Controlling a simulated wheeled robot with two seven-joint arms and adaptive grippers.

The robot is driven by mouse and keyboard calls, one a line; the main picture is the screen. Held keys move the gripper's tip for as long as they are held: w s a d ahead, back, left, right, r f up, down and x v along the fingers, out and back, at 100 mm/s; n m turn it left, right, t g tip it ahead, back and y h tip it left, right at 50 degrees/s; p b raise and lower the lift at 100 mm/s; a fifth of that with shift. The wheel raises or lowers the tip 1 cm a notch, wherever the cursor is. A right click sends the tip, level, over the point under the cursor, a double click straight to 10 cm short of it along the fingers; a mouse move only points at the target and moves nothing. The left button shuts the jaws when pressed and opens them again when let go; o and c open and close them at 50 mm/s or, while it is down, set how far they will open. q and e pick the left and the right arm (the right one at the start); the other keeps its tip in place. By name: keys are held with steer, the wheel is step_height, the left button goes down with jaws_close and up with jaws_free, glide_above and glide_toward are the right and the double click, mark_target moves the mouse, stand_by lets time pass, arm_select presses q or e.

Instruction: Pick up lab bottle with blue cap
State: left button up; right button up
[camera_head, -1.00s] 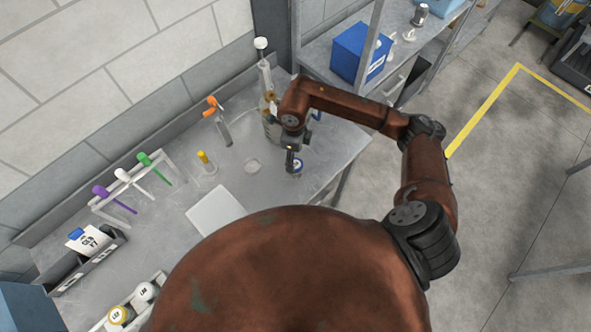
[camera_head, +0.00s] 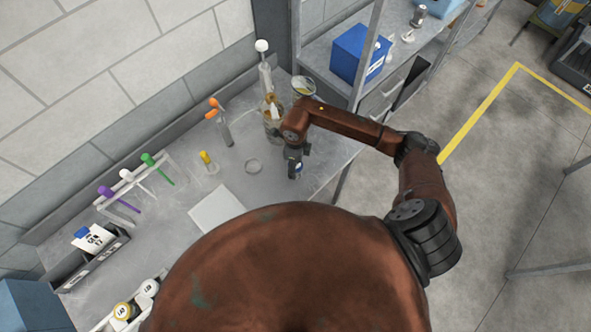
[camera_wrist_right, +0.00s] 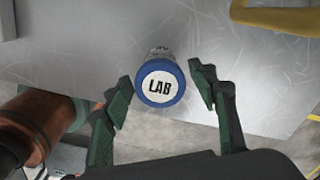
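The lab bottle's blue cap (camera_wrist_right: 160,83), with a white top reading "LAB", shows from above in the right wrist view. The bottle stands on the grey bench, its body mostly hidden below the cap. In the head view only a bit of the cap (camera_head: 299,167) shows beside my right gripper (camera_head: 294,173). In the wrist view my right gripper (camera_wrist_right: 160,90) is open, one finger on each side of the cap, with clear gaps, the wider on the right. My left gripper is not in view.
A test-tube rack (camera_head: 130,180) stands at left. The bench's right edge (camera_head: 335,175) is close.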

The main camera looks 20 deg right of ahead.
steer(key=c, duration=1)
steer(key=shift+r, duration=0.1)
